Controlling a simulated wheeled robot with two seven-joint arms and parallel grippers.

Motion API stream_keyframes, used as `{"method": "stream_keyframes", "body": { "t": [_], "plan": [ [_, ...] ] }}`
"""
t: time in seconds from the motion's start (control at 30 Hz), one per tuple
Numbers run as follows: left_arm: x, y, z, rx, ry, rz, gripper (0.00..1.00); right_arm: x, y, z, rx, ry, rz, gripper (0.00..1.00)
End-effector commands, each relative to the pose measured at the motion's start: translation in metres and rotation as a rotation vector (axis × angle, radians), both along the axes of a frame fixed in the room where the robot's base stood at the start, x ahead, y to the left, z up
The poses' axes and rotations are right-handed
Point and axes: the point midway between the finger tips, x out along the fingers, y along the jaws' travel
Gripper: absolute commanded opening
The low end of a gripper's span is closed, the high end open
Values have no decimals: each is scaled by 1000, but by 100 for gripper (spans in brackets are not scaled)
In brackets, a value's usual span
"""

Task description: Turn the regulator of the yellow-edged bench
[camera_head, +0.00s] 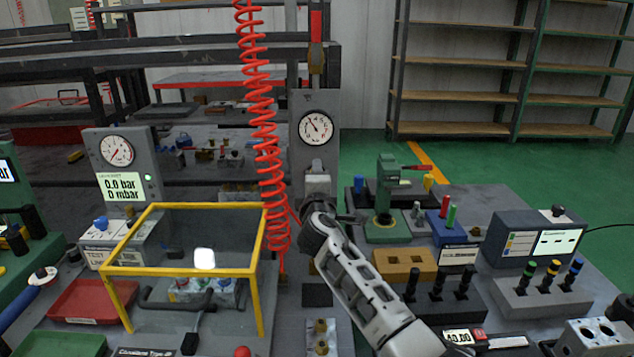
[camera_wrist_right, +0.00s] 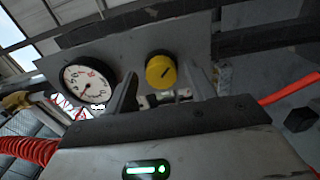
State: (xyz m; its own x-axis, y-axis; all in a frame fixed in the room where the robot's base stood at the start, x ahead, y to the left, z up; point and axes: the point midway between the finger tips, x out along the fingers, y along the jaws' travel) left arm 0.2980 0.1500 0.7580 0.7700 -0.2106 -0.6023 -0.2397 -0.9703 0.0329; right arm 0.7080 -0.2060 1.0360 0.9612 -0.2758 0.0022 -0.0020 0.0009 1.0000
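In the right wrist view a round yellow knob (camera_wrist_right: 161,71) with a dark mark sits on a grey panel, beside a white dial gauge (camera_wrist_right: 87,83). My right gripper (camera_wrist_right: 163,77) has its two fingers apart, with the knob seen in the gap between them; contact is not visible. In the head view my right arm (camera_head: 362,290) reaches up to the grey upright panel with a gauge (camera_head: 316,127). The yellow knob is hidden there behind my gripper and wrist. A yellow-edged frame (camera_head: 190,271) stands to the left. My left gripper is not in view.
A red coiled hose (camera_head: 262,120) hangs just left of the panel. A display panel (camera_head: 122,165) reading 0.0 bar stands further left. To the right are a green press (camera_head: 387,205), a yellow-brown block (camera_head: 404,264) and a grey box (camera_head: 530,240).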

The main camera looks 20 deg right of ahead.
Motion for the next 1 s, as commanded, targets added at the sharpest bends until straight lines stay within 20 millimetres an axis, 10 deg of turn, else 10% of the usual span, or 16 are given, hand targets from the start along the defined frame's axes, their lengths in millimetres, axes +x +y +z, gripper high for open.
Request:
{"method": "stream_keyframes", "body": {
  "t": [0.37,1.0],
  "plan": [
    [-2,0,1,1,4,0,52,-22,6,-2,3,2,1,55],
    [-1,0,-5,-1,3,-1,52,-144,42,-2,1,1,1,55]
  ]
}}
